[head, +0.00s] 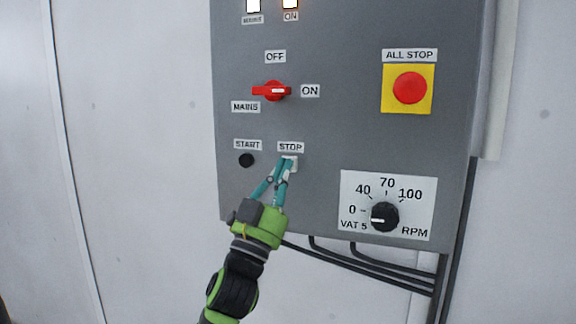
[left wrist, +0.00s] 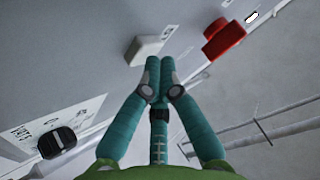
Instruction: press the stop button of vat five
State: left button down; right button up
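The grey control panel (head: 330,140) carries a dial plate marked VAT 5 (head: 400,185). The white stop button (head: 291,162) sits under the STOP label (head: 290,147) and is partly hidden by my fingertips in the head view. It also shows as a pale block in the left wrist view (left wrist: 148,46). My left gripper (head: 286,167) reaches up from below, fingers together with nothing between them. Its fingertips (left wrist: 160,62) are right at the button in the head view; whether they touch it I cannot tell. My right gripper is not in view.
The black START button (head: 246,160) is just left of STOP. The red MAINS switch (head: 271,91) is above, pointing to ON. The red ALL STOP button (head: 410,88) on yellow is upper right. The black RPM knob (head: 385,216) is lower right. Cables (head: 370,262) run below.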

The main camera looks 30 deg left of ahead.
pick_arm(q)
jog(key=shift+w, duration=0.25)
jog(key=shift+s, duration=0.1)
dwell(0.5)
jog(key=shift+s+d, duration=0.1)
jog(key=shift+s, duration=0.65)
jog(key=s, duration=0.2)
jog(key=s+d, duration=0.1)
jog(key=s, duration=0.1)
jog(key=shift+s+d+p, duration=0.15)
jog(key=shift+s+p, duration=0.2)
jog(key=shift+s, duration=0.05)
dwell(0.5)
